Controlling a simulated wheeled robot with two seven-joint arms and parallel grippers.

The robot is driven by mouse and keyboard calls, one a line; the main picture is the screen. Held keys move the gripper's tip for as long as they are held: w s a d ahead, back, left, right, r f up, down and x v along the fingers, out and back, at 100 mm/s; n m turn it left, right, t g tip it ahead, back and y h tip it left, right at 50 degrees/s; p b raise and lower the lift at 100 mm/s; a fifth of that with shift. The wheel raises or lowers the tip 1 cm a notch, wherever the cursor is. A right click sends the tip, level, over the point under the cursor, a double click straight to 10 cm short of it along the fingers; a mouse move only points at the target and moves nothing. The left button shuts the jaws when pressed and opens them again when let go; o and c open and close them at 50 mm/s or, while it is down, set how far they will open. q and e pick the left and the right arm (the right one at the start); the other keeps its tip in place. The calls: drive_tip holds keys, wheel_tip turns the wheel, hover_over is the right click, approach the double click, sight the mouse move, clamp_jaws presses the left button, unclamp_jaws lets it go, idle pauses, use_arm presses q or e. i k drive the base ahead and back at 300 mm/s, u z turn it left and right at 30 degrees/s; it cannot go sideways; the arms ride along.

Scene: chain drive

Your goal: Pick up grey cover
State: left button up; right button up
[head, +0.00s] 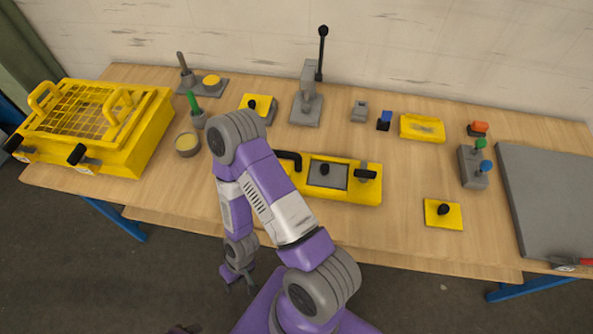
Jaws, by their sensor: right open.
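The grey cover (326,180) is a flat grey plate with a black knob. It lies in the top of the yellow housing (366,190) near the middle of the table. My right gripper (238,282) is open and empty. It hangs in front of the table's front edge, below and left of the housing, apart from the cover. My right arm passes in front of the housing's left part and hides some of it. My left gripper is not in view.
A yellow crate with a mesh top (75,125) stands at the left. A lever press (307,105) stands behind the housing. A yellow plate with a black knob (443,214) lies to the right, before a grey mat (550,200). Bare wood lies right of the housing.

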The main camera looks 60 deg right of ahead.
sight(321, 174)
drive_tip(key=u, duration=0.05)
drive_tip(key=k, duration=0.35)
drive_tip(key=z, duration=0.75)
